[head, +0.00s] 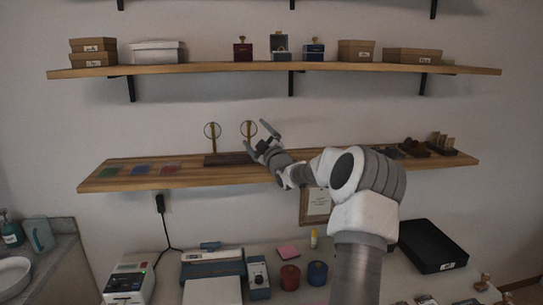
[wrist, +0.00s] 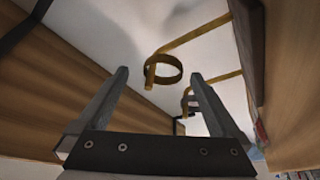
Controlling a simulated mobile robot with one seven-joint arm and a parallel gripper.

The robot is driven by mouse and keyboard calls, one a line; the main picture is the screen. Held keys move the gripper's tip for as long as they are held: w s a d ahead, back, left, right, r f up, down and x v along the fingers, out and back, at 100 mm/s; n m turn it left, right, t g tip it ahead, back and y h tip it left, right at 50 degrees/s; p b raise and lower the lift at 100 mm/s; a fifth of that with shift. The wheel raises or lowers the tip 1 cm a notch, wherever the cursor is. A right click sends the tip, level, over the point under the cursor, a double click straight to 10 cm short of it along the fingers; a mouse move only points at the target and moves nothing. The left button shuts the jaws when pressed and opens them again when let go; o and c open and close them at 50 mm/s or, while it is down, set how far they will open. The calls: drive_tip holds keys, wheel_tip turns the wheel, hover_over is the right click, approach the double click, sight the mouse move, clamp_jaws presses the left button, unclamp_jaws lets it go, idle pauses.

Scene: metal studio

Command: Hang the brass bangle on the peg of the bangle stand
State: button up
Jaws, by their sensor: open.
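The bangle stand has a dark base (head: 228,159) on the lower shelf and two upright posts. The brass bangle (wrist: 172,66) is at the top of the nearer post (wrist: 200,35) in the wrist view and appears to be around its short peg (wrist: 150,76). In the head view this bangle (head: 248,129) is just left of my gripper (head: 268,136). In the wrist view my gripper (wrist: 158,78) is open, with nothing clamped between its fingers. A second ring (head: 211,130) shows on the left post; the right finger partly hides it in the wrist view.
The lower shelf (head: 130,183) carries flat coloured cards at left and dark display pieces (head: 414,148) at right. The upper shelf (head: 210,69) with boxes runs above. A workbench with devices and a black tray (head: 432,246) is below. Free air lies before the wall.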

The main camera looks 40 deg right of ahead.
drive_tip(key=b+v, duration=0.3)
drive_tip(key=v, duration=1.2)
drive_tip(key=shift+s, duration=0.35)
